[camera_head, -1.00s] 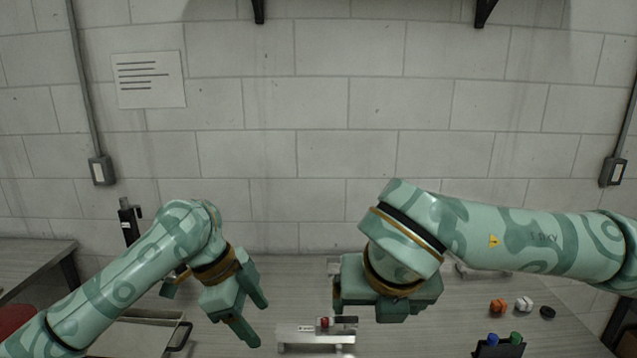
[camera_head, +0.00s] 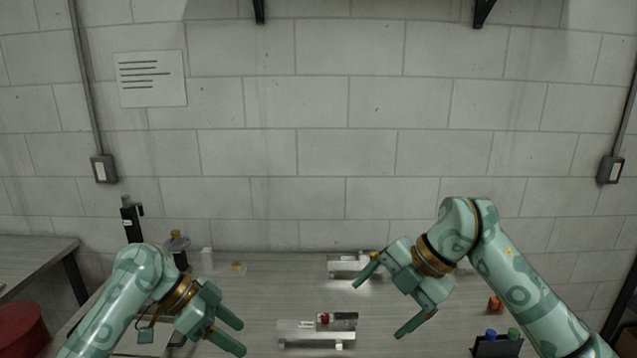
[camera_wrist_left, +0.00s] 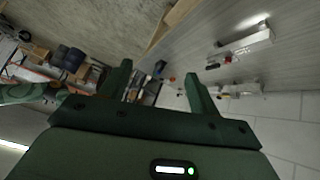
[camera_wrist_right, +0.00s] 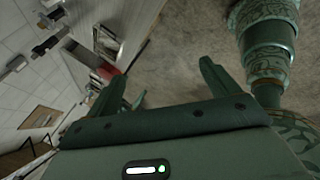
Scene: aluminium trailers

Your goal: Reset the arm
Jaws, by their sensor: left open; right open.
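My left gripper (camera_head: 233,335) is open and empty above the left part of the table, left of the front aluminium trailer. Its open fingers also show in the left wrist view (camera_wrist_left: 158,88). My right gripper (camera_head: 382,304) is open and empty, right of the front trailer, with its fingers pointing left and down. Its open fingers also show in the right wrist view (camera_wrist_right: 160,85). Neither gripper touches anything that I can see.
The front aluminium trailer (camera_head: 295,333) carries a dark and red part (camera_head: 338,321). Another trailer (camera_head: 345,265) stands behind it. A dark holder (camera_head: 487,348) with blue and green items is at front right. A black microscope-like stand (camera_head: 131,221) is at back left.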

